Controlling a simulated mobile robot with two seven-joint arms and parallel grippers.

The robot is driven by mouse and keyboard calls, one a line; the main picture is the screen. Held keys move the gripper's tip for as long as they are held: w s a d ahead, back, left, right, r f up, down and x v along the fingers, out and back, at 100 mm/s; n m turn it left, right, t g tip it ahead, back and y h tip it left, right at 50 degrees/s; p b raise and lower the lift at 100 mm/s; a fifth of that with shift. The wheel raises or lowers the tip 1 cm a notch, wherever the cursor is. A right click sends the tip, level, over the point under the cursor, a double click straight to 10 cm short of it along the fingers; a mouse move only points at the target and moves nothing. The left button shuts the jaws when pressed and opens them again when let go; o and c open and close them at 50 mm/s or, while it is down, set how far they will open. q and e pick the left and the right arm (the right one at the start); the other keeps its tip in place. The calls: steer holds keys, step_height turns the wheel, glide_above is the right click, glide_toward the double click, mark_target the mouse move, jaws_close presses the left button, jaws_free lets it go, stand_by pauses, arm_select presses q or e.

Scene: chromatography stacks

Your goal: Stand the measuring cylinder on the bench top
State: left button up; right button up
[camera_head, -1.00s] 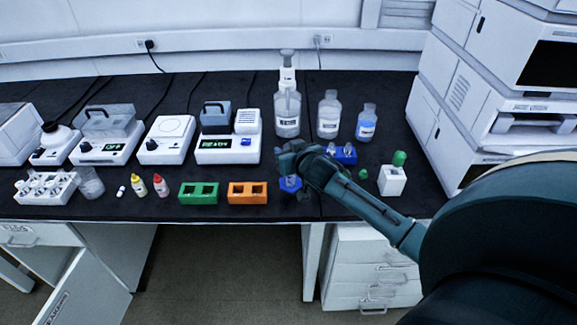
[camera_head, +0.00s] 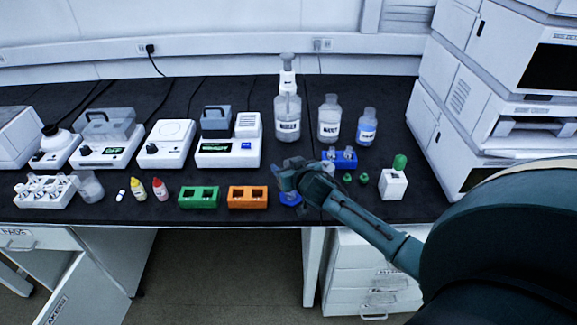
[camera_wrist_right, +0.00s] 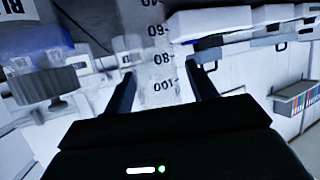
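The measuring cylinder (camera_wrist_right: 150,60) is clear, with dark graduations, and shows large and tilted between the fingers in the right wrist view. Its 100 mark is nearest the gripper. My right gripper (camera_wrist_right: 163,80) appears shut on it, though the clear walls blur at the fingers. In the head view my right gripper (camera_head: 283,177) is over the front of the black bench top (camera_head: 225,98), right of the orange rack. A blue part (camera_head: 291,198) shows just below it; I cannot tell whether it belongs to the cylinder. The cylinder's lower end is unclear. My left gripper is not in view.
The orange rack (camera_head: 248,197) and green rack (camera_head: 198,197) stand left of the gripper. Several bottles, including a tall one (camera_head: 287,115), stand behind it.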

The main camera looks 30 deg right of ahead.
steer(key=v, duration=1.1)
steer(key=s+a+f+n+g+y, duration=0.1)
steer(key=s+a+f+n+y, duration=0.1)
steer(key=s+a+f, duration=0.4)
steer(key=s+a+f+n+g+y, duration=0.2)
steer(key=s+a+f, duration=0.4)
steer(key=s+a, duration=0.6)
steer(key=shift+s+a+n+y+p, duration=0.3)
steer(key=shift+s+a+y, duration=0.1)
steer(key=shift+y, duration=0.1)
